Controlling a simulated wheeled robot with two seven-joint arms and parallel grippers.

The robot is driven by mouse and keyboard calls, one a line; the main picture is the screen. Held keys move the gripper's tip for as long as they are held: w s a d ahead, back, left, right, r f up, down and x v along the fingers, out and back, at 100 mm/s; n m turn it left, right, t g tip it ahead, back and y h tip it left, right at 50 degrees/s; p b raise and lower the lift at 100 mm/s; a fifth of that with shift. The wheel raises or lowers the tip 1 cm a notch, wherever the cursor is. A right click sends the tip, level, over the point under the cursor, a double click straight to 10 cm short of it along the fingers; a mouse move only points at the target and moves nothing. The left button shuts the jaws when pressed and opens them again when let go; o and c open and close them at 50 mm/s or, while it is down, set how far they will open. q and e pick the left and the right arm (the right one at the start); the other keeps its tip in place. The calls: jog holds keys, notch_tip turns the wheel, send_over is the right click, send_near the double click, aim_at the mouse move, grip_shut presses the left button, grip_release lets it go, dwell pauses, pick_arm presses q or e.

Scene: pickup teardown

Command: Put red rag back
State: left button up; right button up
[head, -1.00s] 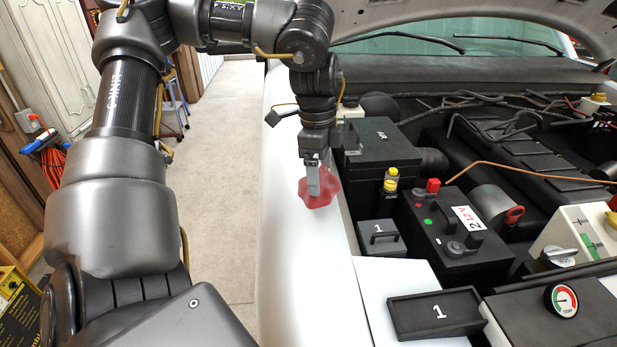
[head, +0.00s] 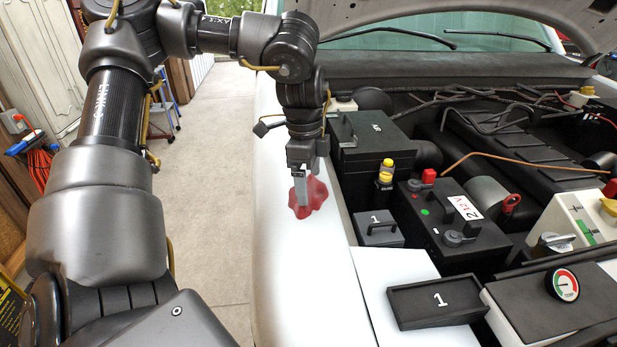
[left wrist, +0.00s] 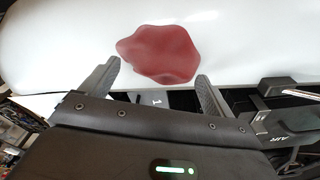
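The red rag (head: 317,196) is a crumpled red cloth on the white fender (head: 290,285), left of the engine bay. In the left wrist view the rag (left wrist: 160,52) is seen whole against the white panel. My left gripper (head: 302,205) points down at the rag, and its finger covers part of it in the head view. In the left wrist view its two fingers (left wrist: 158,85) are wide apart, with the rag beyond and between their tips. I cannot tell whether a finger touches the cloth. My right gripper is not in view.
The engine bay lies to the right, with a black box (head: 362,148), a small box marked 1 (head: 378,233) and a battery (head: 440,235). A black tray marked 1 (head: 415,302) lies at the front. The raised hood is above.

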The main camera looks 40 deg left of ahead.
pick_arm(q)
jog(key=shift+o, duration=1)
jog(key=shift+w, duration=0.1)
jog(key=shift+r, duration=0.1)
jog(key=shift+r+p, duration=0.3)
jog(key=shift+p, duration=0.15)
jog(key=shift+r, duration=0.3)
notch_tip(320, 180, up, 11)
jog(key=b, duration=0.2)
jog(key=shift+s+a+b, duration=0.25)
jog(key=shift+a+b, duration=0.1)
jog(key=shift+r, duration=0.1)
